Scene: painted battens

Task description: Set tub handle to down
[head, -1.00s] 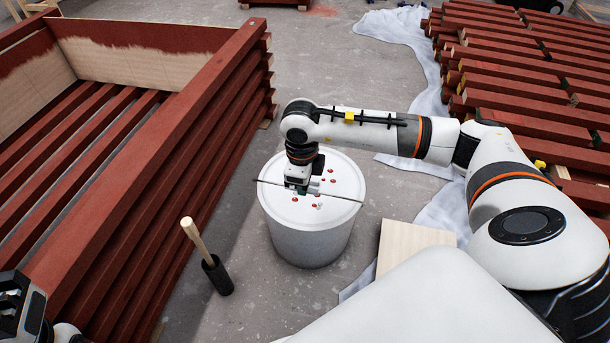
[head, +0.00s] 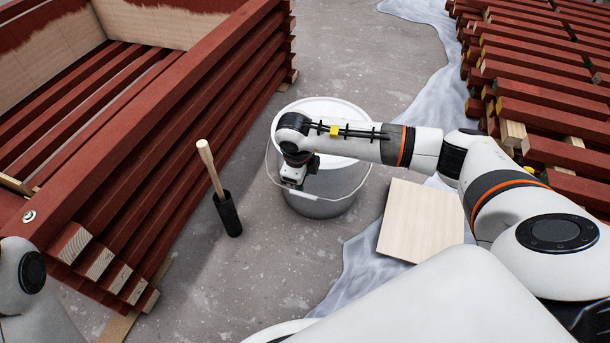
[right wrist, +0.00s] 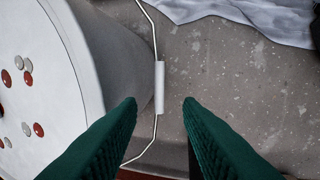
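The tub (head: 338,182) is grey-white with a white lid and stands on the concrete floor in the middle of the head view. Its thin wire handle (head: 268,165) has swung off the lid to the tub's near side. In the right wrist view the handle's white grip (right wrist: 159,88) shows beside the tub, off its wall. My right gripper (head: 293,186) is at the near side of the tub. Its green fingers (right wrist: 160,104) are apart, with the grip seen in the gap between them and no clear contact. My left gripper is out of view; part of my left arm shows at lower left.
A stack of red-painted battens (head: 180,140) rises left of the tub. A wooden-handled tool with a black end (head: 228,213) stands between them. A pale board (head: 420,220) lies at right on a light sheet (head: 362,262). More red battens (head: 540,100) lie at far right.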

